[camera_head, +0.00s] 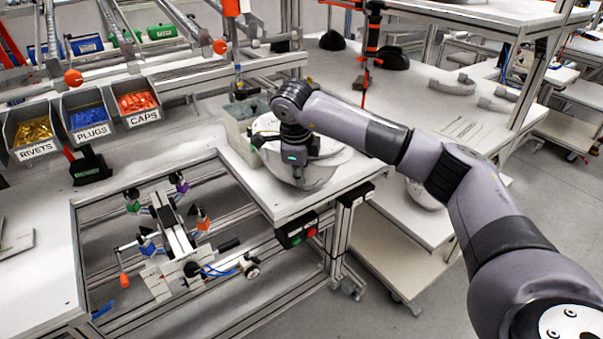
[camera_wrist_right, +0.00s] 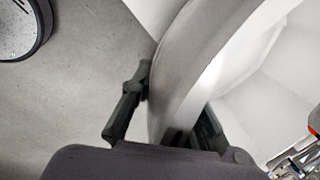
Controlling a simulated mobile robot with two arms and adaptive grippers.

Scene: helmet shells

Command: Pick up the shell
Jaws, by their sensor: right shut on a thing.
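The white, rounded shell (camera_head: 325,172) sits at the corner of the white table (camera_head: 245,165), partly hidden behind my right arm. My right gripper (camera_head: 297,172) is over its near-left side. In the right wrist view, the curved rim of the shell (camera_wrist_right: 185,75) runs between the two dark fingers of my right gripper (camera_wrist_right: 176,98), which is shut on it. One finger is on each side of the wall. Whether the shell is clear of the table I cannot tell. My left gripper is not in view.
A grey bin (camera_head: 240,118) stands just left of the shell. Labelled bins of rivets (camera_head: 33,130), plugs (camera_head: 88,116) and caps (camera_head: 136,102) are at the left. Another pale shell (camera_head: 424,196) is on the lower shelf. A button box (camera_head: 298,232) hangs under the table edge.

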